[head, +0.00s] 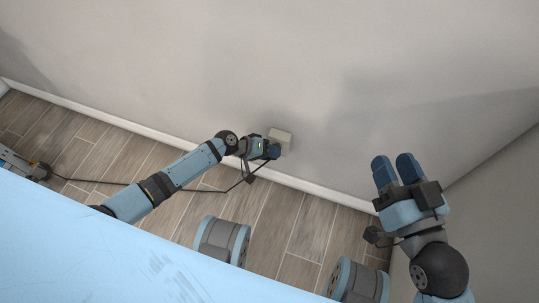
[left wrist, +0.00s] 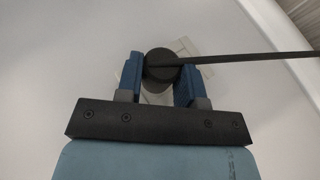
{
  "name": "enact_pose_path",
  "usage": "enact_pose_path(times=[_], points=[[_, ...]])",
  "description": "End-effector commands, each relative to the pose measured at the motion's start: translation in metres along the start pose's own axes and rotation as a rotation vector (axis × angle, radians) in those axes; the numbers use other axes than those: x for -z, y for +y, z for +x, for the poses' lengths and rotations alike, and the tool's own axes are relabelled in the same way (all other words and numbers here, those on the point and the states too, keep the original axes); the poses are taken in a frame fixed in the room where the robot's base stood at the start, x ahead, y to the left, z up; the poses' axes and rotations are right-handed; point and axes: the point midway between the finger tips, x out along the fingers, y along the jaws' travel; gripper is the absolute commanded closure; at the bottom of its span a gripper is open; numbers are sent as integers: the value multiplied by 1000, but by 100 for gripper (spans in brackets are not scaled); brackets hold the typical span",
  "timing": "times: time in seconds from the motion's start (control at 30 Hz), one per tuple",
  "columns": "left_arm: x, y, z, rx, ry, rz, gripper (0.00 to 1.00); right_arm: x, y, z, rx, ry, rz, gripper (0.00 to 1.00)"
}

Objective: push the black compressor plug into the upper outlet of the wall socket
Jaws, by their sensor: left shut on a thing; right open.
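The black compressor plug (left wrist: 161,64) is round and sits between the fingers of my left gripper (left wrist: 160,72) in the left wrist view, with its dark cable (left wrist: 250,58) running off to the right. My left gripper (head: 272,151) is shut on it, right in front of the wall socket (head: 283,136). The socket is a pale box low on the wall; it also shows behind the plug in the left wrist view (left wrist: 186,47). The plug covers the outlets, so I cannot tell whether its pins are in one. My right gripper (head: 394,166) is open and empty, to the right, apart from the socket.
The cable (head: 95,182) runs over the wood floor to a device (head: 20,164) at the far left. A white baseboard (head: 140,127) lines the wall, and another wall (head: 500,190) stands at the right. The wall between my grippers is clear.

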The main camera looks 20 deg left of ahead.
Motion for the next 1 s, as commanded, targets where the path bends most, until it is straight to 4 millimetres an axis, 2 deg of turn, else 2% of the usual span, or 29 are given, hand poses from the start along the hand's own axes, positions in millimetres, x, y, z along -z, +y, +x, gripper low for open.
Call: enact_pose_path(times=[0.33, 0.37, 0.47, 0.5, 0.8, 1.0], points=[[10, 0, 4, -1, 1, 1, 90, -6, 1, 0, 0, 0, 0, 57], [9, 0, 4, -1, 1, 0, 61, -5, 1, 0, 0, 0, 0, 57], [9, 0, 4, -1, 1, 0, 38, -5, 1, 0, 0, 0, 0, 57], [9, 0, 4, -1, 1, 0, 36, -5, 1, 0, 0, 0, 0, 57], [9, 0, 4, 0, 0, 0, 36, -5, 1, 0, 1, -9, 0, 57], [9, 0, 2, 0, 0, 0, 36, -13, 0, 0, 12, -105, 1, 57]])
